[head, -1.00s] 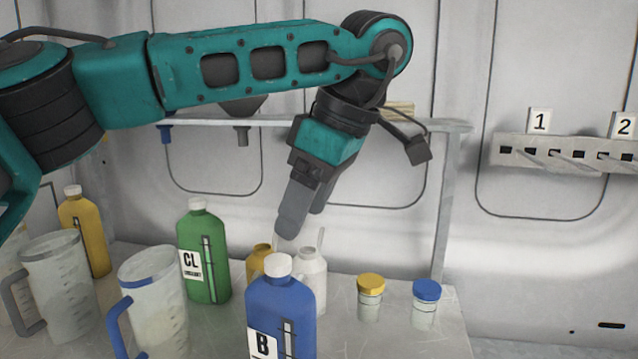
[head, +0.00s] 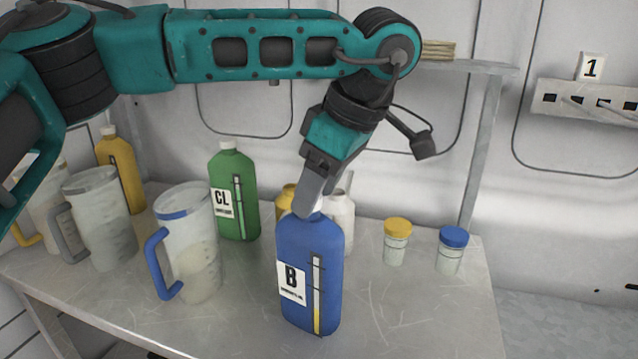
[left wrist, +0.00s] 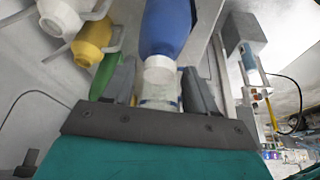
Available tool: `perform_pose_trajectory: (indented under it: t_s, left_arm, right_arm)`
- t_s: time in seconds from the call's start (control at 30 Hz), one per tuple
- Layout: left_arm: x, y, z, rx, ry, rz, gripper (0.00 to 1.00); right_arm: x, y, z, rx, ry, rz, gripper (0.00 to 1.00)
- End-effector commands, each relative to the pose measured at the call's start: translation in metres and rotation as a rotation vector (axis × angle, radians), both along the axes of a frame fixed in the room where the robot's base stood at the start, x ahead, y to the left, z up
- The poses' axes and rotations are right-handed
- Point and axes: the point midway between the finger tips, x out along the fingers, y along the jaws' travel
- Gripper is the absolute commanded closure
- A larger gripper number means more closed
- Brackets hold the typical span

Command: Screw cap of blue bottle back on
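The blue bottle (head: 310,275) with the "B" label stands upright on the table in the head view. My left gripper (head: 306,208) points down at its top and hides its cap there. In the left wrist view the blue bottle (left wrist: 166,28) has a white cap (left wrist: 159,68) at its mouth. The cap is between the two fingers of my left gripper (left wrist: 160,72), with gaps on both sides, so the gripper is open around it. How tightly the cap sits cannot be told. My right gripper is not in view.
A clear jug with a blue handle (head: 190,250) stands left of the blue bottle. A green bottle (head: 233,190) and small yellow (head: 285,197) and white (head: 341,222) bottles stand behind. Yellow-lidded (head: 396,245) and blue-lidded (head: 451,252) jars stand right. The table's front right (head: 420,310) is clear.

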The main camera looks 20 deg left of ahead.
Motion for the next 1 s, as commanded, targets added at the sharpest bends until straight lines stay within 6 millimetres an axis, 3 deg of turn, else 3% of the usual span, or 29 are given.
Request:
perform_pose_trajectory:
  t_s: [0.47,0.57,0.83,1.0]
  left_arm:
    - [0.0,-0.0002,0.0003,0.0,0.0,0.0,0.88]
    - [-0.0009,0.0003,0.0006,-0.001,0.0,-0.037,0.88]
    - [-0.006,0.0026,-0.0003,-0.002,0.0,-0.397,0.88]
    - [-0.0061,0.0028,-0.0003,0.0,-0.001,-0.456,0.88]
  right_arm:
    - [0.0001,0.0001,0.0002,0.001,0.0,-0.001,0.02]
    - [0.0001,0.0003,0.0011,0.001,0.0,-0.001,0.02]
    - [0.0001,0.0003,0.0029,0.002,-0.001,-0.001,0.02]
    - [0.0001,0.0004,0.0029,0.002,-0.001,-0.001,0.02]
